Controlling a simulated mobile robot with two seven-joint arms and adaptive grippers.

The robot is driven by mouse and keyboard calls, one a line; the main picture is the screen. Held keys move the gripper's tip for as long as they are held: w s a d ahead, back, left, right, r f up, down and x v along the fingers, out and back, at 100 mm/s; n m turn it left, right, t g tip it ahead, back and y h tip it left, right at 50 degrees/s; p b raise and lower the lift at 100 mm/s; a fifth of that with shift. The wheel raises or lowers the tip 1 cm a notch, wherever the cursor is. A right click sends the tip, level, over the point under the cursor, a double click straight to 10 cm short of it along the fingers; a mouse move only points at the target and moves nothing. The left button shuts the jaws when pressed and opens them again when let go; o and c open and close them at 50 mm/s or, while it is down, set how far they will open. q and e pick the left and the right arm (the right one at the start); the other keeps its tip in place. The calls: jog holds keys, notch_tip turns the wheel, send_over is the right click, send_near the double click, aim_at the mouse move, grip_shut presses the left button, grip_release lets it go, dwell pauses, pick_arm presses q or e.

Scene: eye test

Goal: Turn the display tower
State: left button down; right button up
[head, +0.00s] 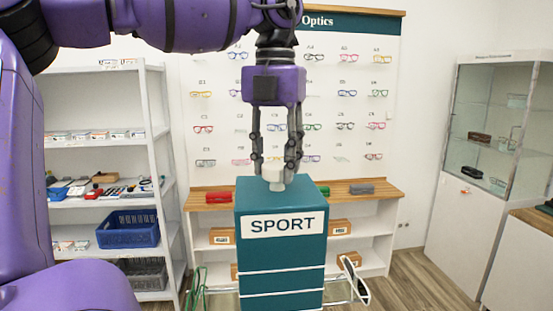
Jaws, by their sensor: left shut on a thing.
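The display tower (281,258) is a teal box with white stripes and a white label reading SPORT on the side facing me. It stands upright in the lower middle of the head view. A pale knob (272,172) rises from its top. My left gripper (274,178) points straight down over the tower and is shut on the knob, one finger on each side. The tower's base is below the picture. My right gripper is not in view.
A white shelf unit (150,165) with a blue basket (128,229) stands at the left. A glasses wall above a wooden shelf (212,193) is behind the tower. A glass cabinet (497,140) stands at the right. Wood floor (405,275) shows right of the tower.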

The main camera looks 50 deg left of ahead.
pick_arm(q)
jog(key=shift+a, duration=0.1)
jog(key=c, duration=1.5)
grip_release()
jog(key=shift+o, duration=1.4)
jog(key=shift+s+a, duration=0.1)
jog(key=shift+s, duration=0.05)
jog(key=shift+r, duration=0.45)
notch_tip(320, 180, up, 11)
